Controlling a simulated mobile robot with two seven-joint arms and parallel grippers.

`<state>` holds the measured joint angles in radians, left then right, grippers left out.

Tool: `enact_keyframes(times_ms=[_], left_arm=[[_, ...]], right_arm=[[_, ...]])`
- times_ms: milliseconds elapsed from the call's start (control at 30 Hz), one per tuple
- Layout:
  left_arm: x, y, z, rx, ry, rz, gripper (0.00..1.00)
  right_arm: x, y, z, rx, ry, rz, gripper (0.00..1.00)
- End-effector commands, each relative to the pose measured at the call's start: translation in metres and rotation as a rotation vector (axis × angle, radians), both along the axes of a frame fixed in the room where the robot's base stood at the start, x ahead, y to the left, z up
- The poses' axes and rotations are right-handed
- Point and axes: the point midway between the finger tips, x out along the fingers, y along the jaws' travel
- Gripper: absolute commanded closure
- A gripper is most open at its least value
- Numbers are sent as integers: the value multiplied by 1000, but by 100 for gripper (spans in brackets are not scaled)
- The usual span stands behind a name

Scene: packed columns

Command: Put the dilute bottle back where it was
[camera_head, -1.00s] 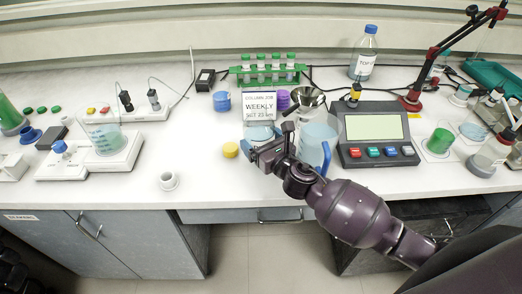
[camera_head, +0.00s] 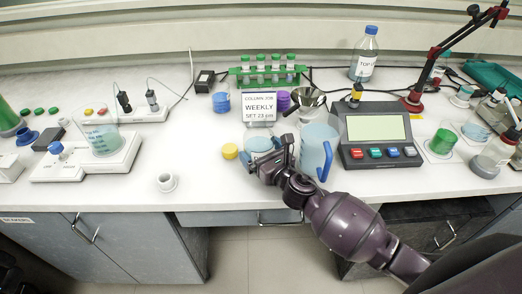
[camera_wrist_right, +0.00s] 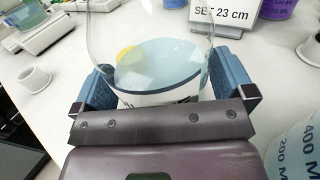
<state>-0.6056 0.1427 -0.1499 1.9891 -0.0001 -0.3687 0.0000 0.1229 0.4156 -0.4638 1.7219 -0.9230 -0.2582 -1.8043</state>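A clear vessel with pale blue liquid and a white label band, which I take for the dilute bottle (camera_head: 262,142), is at the bench front below the sign. It fills the space between my right fingers in the right wrist view (camera_wrist_right: 165,65). Its label text cannot be read. My right gripper (camera_head: 270,165) has its blue finger pads pressed against both sides of it. Whether its base touches the bench is hidden. My left gripper is not in view.
A blue-handled jug (camera_head: 318,150) stands close right of my gripper. A control box (camera_head: 376,135) stands further right.

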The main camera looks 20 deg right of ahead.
Motion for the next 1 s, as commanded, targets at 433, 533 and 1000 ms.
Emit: enact_keyframes(times_ms=[433, 533, 1000], left_arm=[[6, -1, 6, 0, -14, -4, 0], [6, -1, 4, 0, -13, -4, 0], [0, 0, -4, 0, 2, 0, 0]], right_arm=[[-53, -15, 2, -1, 2, 0, 0], [-71, -20, 2, -1, 3, 0, 0], [-115, -32, 4, 0, 0, 0, 0]])
